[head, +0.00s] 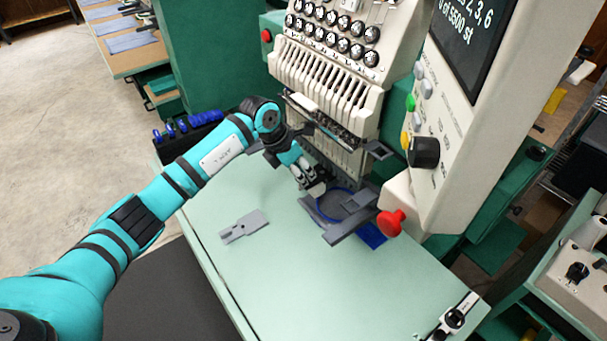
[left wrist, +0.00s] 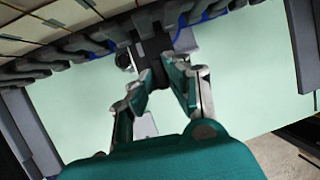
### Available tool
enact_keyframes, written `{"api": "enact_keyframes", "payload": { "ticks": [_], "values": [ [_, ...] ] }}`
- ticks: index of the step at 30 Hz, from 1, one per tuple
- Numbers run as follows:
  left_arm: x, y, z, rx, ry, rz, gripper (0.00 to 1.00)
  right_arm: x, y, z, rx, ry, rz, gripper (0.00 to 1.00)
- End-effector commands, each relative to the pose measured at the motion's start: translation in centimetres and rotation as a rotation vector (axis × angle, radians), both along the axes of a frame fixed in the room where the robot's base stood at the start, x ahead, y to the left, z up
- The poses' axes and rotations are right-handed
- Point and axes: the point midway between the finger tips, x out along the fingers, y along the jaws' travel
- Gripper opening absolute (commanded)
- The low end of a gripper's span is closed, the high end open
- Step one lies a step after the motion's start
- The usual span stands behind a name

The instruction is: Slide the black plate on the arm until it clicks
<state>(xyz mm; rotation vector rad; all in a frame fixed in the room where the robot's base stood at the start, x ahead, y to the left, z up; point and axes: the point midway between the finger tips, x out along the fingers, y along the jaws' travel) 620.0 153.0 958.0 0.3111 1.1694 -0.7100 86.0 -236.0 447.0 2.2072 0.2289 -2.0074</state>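The black plate (head: 357,204), a dark flat piece with a blue ring, sits under the needle heads of the embroidery machine. My left gripper (head: 314,187) is at its left side, low over the table. In the left wrist view my left gripper (left wrist: 152,78) has its fingers close together on a dark block (left wrist: 153,45), which looks like part of the plate; blue shows on either side. Grey bars of the arm (head: 348,228) run along the plate's front. The contact between plate and arm is too small to make out. My right gripper is out of view.
A loose grey bracket (head: 244,227) lies on the pale green table (head: 300,280). The needle heads (head: 325,80) hang close above my gripper. A red button (head: 391,222) juts out at the right. The front of the table is mostly clear.

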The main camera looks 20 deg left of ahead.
Motion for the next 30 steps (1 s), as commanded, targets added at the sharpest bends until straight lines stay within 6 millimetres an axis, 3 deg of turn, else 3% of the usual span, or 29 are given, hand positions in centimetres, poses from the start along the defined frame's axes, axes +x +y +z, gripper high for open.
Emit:
{"api": "enact_keyframes", "payload": {
  "ticks": [1, 5, 17, 21, 24, 30],
  "values": [
    [0.0, 0.0, 0.0, 0.001, 0.001, 0.0, 0.22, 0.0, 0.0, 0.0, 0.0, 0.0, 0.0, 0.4],
    [0.0, 0.0, 0.0, 0.001, 0.001, 0.0, 0.39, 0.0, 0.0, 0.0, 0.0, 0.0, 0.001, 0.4],
    [-0.4, 0.3, 0.1, 0.001, 0.001, 0.0, 0.39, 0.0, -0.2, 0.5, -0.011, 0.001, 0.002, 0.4],
    [-1.3, 0.5, 1.0, -0.002, 0.003, -0.002, 0.39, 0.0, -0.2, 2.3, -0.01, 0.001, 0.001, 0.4],
    [-2.7, 1.8, 1.8, 0.002, 0.003, 0.0, 0.39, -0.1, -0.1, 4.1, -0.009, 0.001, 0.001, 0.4],
    [-5.8, 4.5, 1.1, 0.005, 0.002, 0.0, 0.39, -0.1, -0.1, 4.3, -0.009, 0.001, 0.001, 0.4]
  ]
}}
